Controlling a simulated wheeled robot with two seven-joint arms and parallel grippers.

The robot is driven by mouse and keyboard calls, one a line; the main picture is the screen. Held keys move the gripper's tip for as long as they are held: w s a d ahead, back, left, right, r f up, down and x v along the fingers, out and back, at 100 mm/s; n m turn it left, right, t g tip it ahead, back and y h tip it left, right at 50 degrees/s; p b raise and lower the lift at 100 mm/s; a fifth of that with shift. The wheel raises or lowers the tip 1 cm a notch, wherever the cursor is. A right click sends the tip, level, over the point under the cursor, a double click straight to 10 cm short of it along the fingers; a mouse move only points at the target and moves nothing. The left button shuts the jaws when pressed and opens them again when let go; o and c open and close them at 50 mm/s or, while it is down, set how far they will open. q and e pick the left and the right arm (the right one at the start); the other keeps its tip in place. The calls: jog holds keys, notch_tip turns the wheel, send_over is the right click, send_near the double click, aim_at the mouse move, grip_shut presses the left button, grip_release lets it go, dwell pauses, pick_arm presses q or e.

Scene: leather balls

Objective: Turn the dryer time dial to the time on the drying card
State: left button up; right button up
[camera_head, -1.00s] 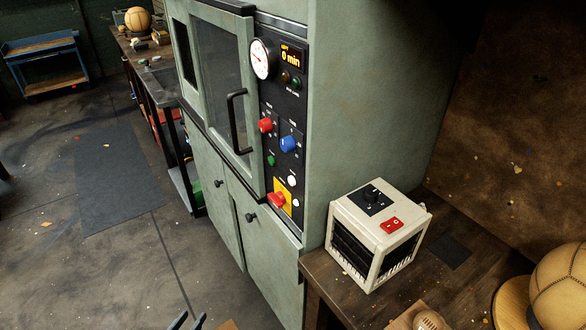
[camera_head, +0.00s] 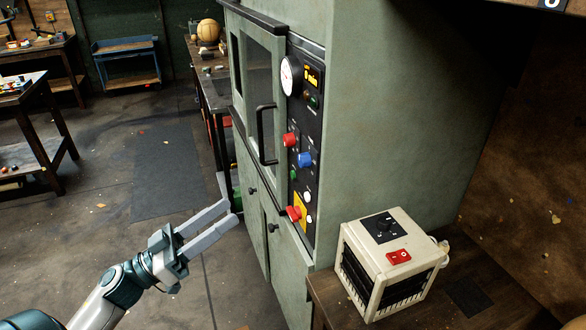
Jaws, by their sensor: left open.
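The tall grey-green dryer cabinet (camera_head: 380,120) stands in the middle of the view. Its black control panel (camera_head: 318,131) faces left and is seen at a steep angle. A red knob (camera_head: 290,139) and a blue knob (camera_head: 305,159) sit at mid panel; their labels are too small to read. The lit display (camera_head: 313,77) near the top seems to read 0 min. No drying card can be made out. My left gripper (camera_head: 228,208) is open and empty, in front of the cabinet's lower doors and apart from the panel. My right gripper is not in view.
A white gauge (camera_head: 288,76) and door handle (camera_head: 266,134) sit beside the panel. A red knob on a yellow plate (camera_head: 294,212) is low down. A cream heater box (camera_head: 391,262) stands on the bench at right. The floor at left is open.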

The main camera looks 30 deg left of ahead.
pick_arm(q)
jog(key=p, duration=0.7)
send_near(299, 162)
jog(key=x, duration=0.6)
jog(key=shift+d+r, duration=0.2)
jog(key=shift+r, duration=0.15)
jog(key=shift+w+d+r, duration=0.1)
jog(key=shift+w+d, duration=0.25)
jog(key=shift+w, duration=0.2)
jog(key=c, duration=1.1)
